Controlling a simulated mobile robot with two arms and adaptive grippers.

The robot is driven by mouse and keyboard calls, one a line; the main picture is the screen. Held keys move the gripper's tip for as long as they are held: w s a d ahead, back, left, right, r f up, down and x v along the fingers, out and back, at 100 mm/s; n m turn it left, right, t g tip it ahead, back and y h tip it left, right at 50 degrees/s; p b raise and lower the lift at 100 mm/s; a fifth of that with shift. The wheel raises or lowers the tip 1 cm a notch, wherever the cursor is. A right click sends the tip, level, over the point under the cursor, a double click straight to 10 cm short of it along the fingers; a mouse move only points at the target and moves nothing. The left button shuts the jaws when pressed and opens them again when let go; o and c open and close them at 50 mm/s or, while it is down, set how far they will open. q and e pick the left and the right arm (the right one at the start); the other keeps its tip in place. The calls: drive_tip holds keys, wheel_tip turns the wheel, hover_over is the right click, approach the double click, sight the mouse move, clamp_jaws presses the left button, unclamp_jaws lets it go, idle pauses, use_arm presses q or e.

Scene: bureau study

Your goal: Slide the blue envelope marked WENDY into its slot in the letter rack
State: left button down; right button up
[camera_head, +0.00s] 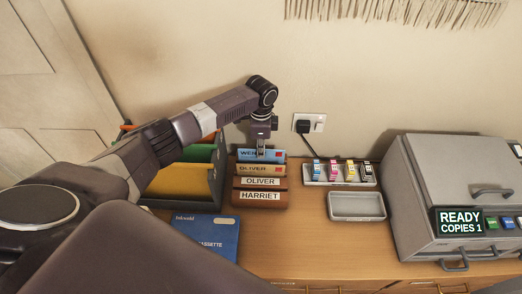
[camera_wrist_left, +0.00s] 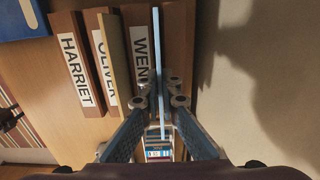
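The brown wooden letter rack (camera_head: 260,205) stands on the desk with front labels HARRIET and OLIVER. The wrist view shows its HARRIET, OLIVER and WENDY labels (camera_wrist_left: 140,52). The blue envelope (camera_head: 248,155) stands upright at the rack's back slot, its name partly covered by my gripper. In the wrist view the blue envelope (camera_wrist_left: 158,50) is edge-on, between the WENDY panel and the rack's back panel. My left gripper (camera_head: 261,153) points down with its fingers (camera_wrist_left: 164,92) shut on the envelope's top edge. How deep it sits is hidden. My right gripper is not in view.
A tan OLIVER envelope (camera_head: 258,169) stands in the slot in front. Left are yellow and green folders (camera_head: 182,180) and a blue cassette box (camera_head: 206,236). Right are an ink cartridge tray (camera_head: 340,183), an empty grey tray (camera_head: 356,206) and a copier (camera_head: 420,170).

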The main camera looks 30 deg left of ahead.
use_arm(q)
drive_tip(key=shift+f, duration=0.4)
drive_tip(key=c, duration=2.1)
unclamp_jaws()
wheel_tip(320, 180, up, 12)
